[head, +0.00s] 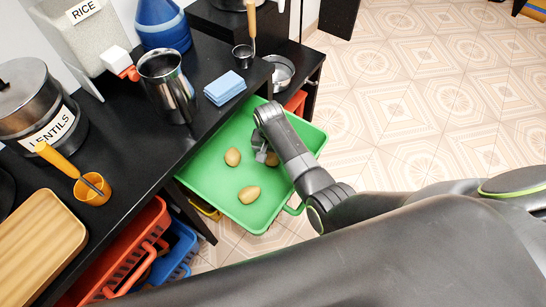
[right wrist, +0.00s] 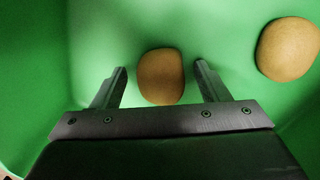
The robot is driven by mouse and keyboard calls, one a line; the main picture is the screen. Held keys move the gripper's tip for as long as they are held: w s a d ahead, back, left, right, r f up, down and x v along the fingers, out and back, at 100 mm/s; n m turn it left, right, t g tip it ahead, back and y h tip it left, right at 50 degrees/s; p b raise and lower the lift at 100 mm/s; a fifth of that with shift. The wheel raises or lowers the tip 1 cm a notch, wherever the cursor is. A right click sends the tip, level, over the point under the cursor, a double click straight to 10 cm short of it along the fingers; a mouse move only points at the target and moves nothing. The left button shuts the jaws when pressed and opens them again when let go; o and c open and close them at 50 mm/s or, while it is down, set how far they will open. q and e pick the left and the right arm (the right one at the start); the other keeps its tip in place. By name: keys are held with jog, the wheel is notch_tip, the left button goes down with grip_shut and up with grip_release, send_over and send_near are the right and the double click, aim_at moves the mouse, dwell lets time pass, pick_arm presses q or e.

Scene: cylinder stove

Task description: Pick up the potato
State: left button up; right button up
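Several potatoes lie in the green tray (head: 205,181). One potato (head: 232,156) is left of my right gripper (head: 262,154), and another potato (head: 249,194) is nearer the tray's front. A third potato (head: 272,159) is partly hidden by the gripper. In the right wrist view, my right gripper (right wrist: 160,70) is open, with a potato (right wrist: 161,77) between its fingers and a gap on each side. Another potato (right wrist: 288,48) lies to the right of the fingers. My left gripper is not in view.
The black counter (head: 136,150) runs beside the tray's left side. It holds a metal pitcher (head: 167,85), blue sponges (head: 225,88) and a lentils pot (head: 40,105). Red basket (head: 125,255) and blue basket (head: 178,250) sit below. Tiled floor (head: 400,90) is open at right.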

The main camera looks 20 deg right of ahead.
aim_at(274, 155)
jog(key=c, duration=1)
